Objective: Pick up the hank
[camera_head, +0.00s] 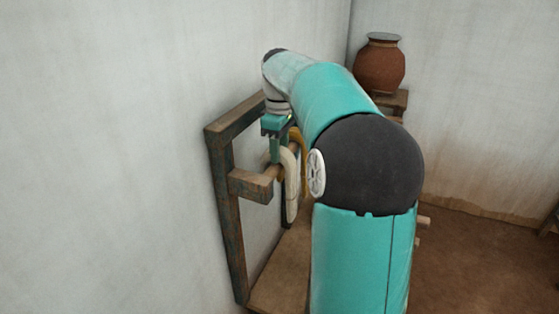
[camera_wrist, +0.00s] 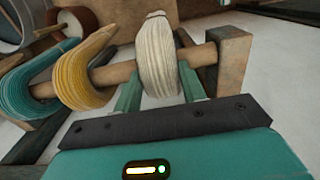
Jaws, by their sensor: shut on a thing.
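A cream-white hank (camera_wrist: 156,58) loops over a wooden bar (camera_wrist: 112,77) near its blocky right end in the wrist view. In the head view the white hank (camera_head: 289,185) hangs down from the bar below my gripper (camera_head: 276,147). My gripper (camera_wrist: 160,92) is shut on the white hank, with one teal finger on each side of it. The hank is still around the bar. A yellow hank (camera_wrist: 76,82) and a teal hank (camera_wrist: 18,90) hang on the same bar to the left in the wrist view. My arm hides part of the rack in the head view.
The bar belongs to a wooden rack (camera_head: 226,215) by the left wall, with a wooden block end (camera_head: 252,185) close to my gripper. A brown clay pot (camera_head: 380,65) stands on a wooden stand behind my arm. Bare floor (camera_head: 465,260) lies at the right.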

